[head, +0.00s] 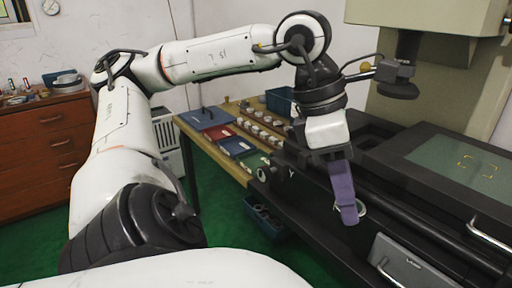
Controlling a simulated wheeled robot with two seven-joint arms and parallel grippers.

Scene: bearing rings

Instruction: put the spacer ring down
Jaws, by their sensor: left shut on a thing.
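My left gripper (348,215) hangs down in the right half of the head view, with its purple fingers shut on the spacer ring. The spacer ring (363,210) shows only as a small pale rim at the fingertips; the fingers hide the rest. The gripper and ring are in front of the black bed of a large machine, and I see no clear contact with it. My right gripper is not in view.
The machine's flat plate (440,157) has yellow corner marks and looks bare. A wooden table (185,122) behind the gripper carries coloured trays and several small rings. A metal handle (487,238) sticks out at the machine's front. A drawer cabinet (45,140) stands far left.

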